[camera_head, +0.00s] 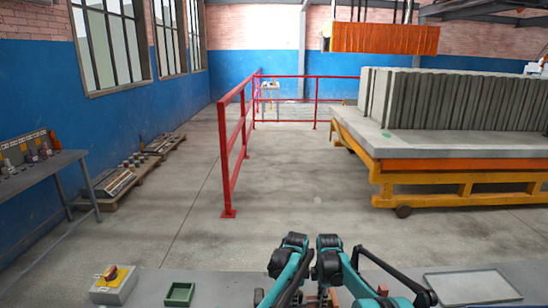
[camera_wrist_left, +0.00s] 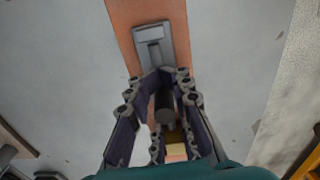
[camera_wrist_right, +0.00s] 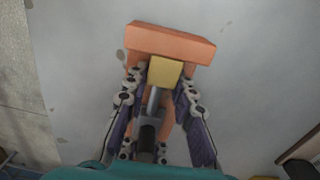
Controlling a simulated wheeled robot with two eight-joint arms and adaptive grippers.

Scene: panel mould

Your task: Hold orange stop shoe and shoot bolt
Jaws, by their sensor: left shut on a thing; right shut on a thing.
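The orange stop shoe (camera_wrist_right: 170,42) shows in the right wrist view as a broad bar with a yellow block (camera_wrist_right: 165,72) at its middle. My right gripper (camera_wrist_right: 163,66) is shut with its fingertips at the sides of this yellow block. In the left wrist view, the grey shoot bolt (camera_wrist_left: 152,40) lies on an orange strip (camera_wrist_left: 122,12), with a black cylindrical knob (camera_wrist_left: 164,106). My left gripper (camera_wrist_left: 164,74) is shut around the bolt; its fingers flank the knob, and the exact contact is hard to see. In the head view my arms hide most of the work.
Beyond are a red railing (camera_head: 236,150) and a yellow trolley (camera_head: 470,185) with upright panels. The floor between is clear.

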